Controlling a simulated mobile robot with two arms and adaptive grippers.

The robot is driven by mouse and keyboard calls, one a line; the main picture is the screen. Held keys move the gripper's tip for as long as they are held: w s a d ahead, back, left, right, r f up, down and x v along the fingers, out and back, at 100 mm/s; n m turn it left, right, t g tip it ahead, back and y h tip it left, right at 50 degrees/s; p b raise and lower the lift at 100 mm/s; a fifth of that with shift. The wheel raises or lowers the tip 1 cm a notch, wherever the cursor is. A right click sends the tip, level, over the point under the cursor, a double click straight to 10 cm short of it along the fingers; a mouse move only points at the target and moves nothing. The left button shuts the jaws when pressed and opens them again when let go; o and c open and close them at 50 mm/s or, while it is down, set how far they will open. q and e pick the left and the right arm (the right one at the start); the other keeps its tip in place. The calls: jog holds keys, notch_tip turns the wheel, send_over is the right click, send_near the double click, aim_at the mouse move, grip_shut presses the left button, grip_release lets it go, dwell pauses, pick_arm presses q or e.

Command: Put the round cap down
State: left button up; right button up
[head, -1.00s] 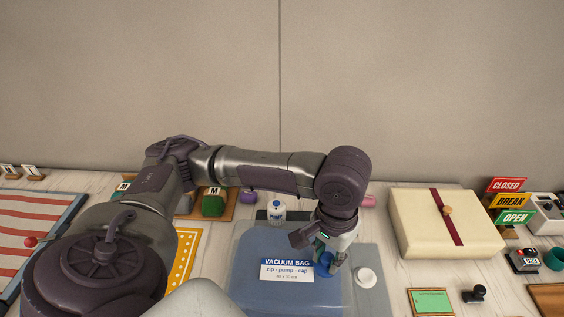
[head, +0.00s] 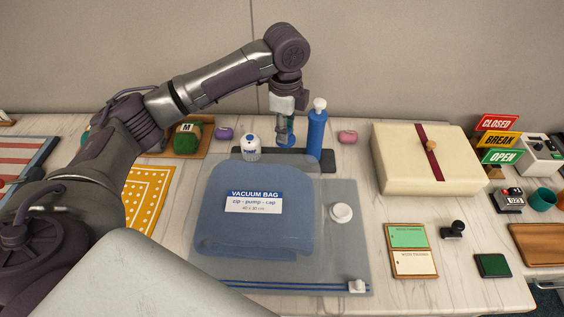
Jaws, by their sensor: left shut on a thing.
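My left gripper (head: 284,127) is pointed down above the dark tray (head: 284,155) at the back of the table. It is shut on the round cap (head: 285,139), a small blue disc partly hidden by the fingers. The cap looks tilted on edge; I cannot tell whether it touches the tray. The blue pump (head: 317,132) with a white top stands upright just right of the gripper. The clear vacuum bag (head: 343,265) lies in front, with blue cloth inside and a round white valve (head: 341,212) on its right part. My right gripper is not in view.
A white bottle (head: 251,149) with a blue top stands left of the gripper. A pink item (head: 348,137) and a purple item (head: 224,133) lie near the wall. A cream box (head: 403,160) is to the right. Bare table shows right of the bag.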

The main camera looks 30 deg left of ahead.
pick_arm(q)
jog(key=w+f+m, duration=0.1)
jog(key=f, duration=0.2)
jog(key=w+a+f+m, duration=0.1)
jog(key=f+m, duration=0.1)
jog(key=f, duration=0.2)
jog(key=w+a+f+m, duration=0.1)
jog(key=f+m, duration=0.1)
jog(key=f, duration=0.2)
jog(key=shift+w+a+f, duration=0.1)
jog(key=shift+a+f, duration=0.1)
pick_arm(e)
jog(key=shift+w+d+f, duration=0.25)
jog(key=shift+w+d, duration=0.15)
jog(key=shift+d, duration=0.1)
pick_arm(q)
jog(key=shift+f, duration=0.1)
jog(key=o, duration=0.8)
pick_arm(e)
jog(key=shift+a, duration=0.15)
pick_arm(q)
notch_tip(320, 180, up, 12)
jog(key=shift+r+b, duration=0.15)
jog(key=shift+b, duration=0.5)
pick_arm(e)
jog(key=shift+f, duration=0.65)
